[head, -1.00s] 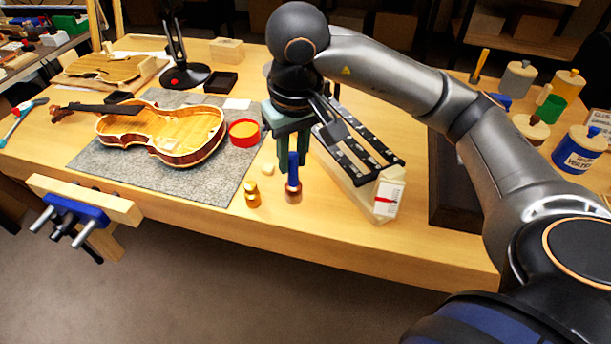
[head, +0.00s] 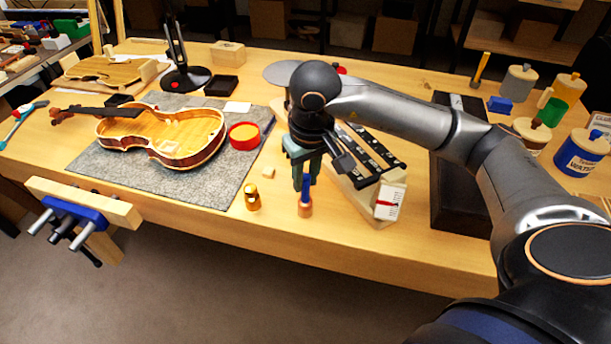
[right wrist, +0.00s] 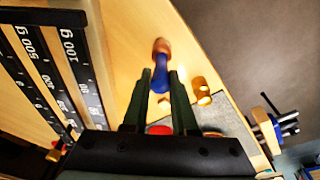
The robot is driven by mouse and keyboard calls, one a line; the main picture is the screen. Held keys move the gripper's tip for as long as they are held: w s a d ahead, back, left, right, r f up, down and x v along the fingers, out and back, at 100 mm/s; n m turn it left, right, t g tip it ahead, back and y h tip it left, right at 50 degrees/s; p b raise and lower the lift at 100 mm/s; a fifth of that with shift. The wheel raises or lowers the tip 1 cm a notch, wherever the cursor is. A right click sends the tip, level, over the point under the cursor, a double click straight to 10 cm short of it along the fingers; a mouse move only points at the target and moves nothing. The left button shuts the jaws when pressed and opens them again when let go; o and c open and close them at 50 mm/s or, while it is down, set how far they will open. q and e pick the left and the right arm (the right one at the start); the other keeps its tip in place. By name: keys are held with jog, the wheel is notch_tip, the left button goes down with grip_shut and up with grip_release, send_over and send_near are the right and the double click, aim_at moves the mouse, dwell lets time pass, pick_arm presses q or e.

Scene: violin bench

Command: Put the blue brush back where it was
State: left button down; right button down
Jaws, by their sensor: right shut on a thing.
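The blue brush (head: 306,189) is a slim blue stick with a copper-coloured lower end. It stands roughly upright below my right gripper (head: 305,180), near the bench's front edge. In the right wrist view, the brush (right wrist: 160,75) runs out from between the two green fingers of my right gripper (right wrist: 158,85), copper end away from me. The gripper is shut on it. I cannot tell whether its lower end touches the bench. My left gripper is in neither view.
A rack of black grit-marked sticks (head: 372,150) stands close right of the gripper. A small brass piece (head: 252,198) and a red tin (head: 244,136) lie left. The open violin (head: 165,135) rests on a grey mat (head: 95,165). Jars (head: 580,150) stand far right.

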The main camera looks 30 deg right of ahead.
jog(key=c, duration=0.7)
grip_release()
jog(key=shift+f, duration=0.1)
